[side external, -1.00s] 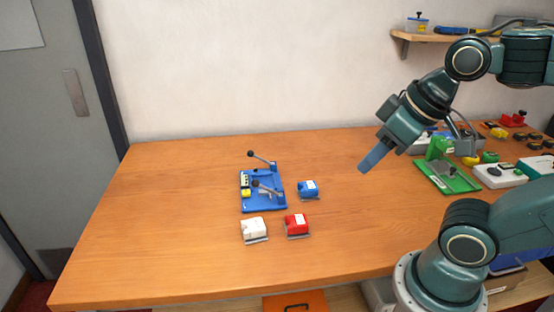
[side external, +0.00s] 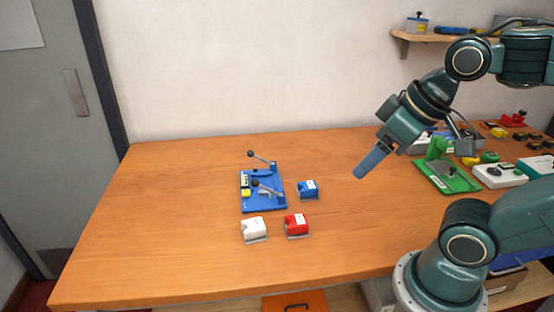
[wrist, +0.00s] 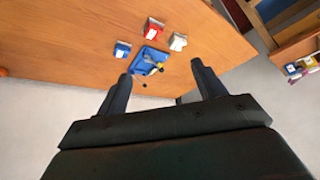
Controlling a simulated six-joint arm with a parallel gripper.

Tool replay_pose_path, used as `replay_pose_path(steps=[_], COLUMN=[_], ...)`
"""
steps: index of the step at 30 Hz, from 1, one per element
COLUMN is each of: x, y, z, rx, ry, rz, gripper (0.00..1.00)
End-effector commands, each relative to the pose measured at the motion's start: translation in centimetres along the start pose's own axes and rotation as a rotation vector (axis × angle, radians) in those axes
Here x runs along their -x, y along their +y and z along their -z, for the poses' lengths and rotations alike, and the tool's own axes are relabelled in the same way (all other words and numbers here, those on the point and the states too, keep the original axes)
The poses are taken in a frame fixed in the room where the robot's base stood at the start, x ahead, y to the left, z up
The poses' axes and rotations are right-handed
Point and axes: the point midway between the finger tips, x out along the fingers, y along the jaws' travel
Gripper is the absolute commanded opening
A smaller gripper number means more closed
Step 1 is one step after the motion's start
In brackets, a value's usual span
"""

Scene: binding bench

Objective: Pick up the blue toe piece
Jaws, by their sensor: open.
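The blue toe piece (side external: 308,189) sits on the wooden table, just right of the blue fixture (side external: 264,190) with its black-knobbed levers. It also shows in the wrist view (wrist: 122,49), as a small blue block beside the fixture (wrist: 150,60). My gripper (side external: 360,174) is in the air to the right of the toe piece and above the table, apart from it. In the wrist view both fingers (wrist: 158,74) stand apart with nothing between them close by.
A red piece (side external: 296,225) and a white piece (side external: 254,229) sit in front of the fixture. A green fixture (side external: 447,177) and a white box (side external: 494,176) stand to the right. The table's left part is clear. A shelf (side external: 440,36) hangs on the wall.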

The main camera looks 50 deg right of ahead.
Motion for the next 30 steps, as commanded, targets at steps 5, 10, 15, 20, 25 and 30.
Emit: replay_pose_path(steps=[5,10,15,20,25,30], x=[-0.1,-0.4,-1.3,-2.7,-4.6,-6.9], y=[0.1,0.5,1.3,2.5,4.0,5.8], z=[0.3,1.4,3.5,5.7,8.0,9.9], rx=[-0.024,-0.131,-0.333,-0.571,-0.826,-1.081], ry=[-0.005,-0.031,-0.073,-0.116,-0.157,-0.191], rz=[-0.002,-0.013,-0.037,-0.073,-0.120,-0.175], gripper=[0.69,0.69,0.69,0.69,0.69,0.69])
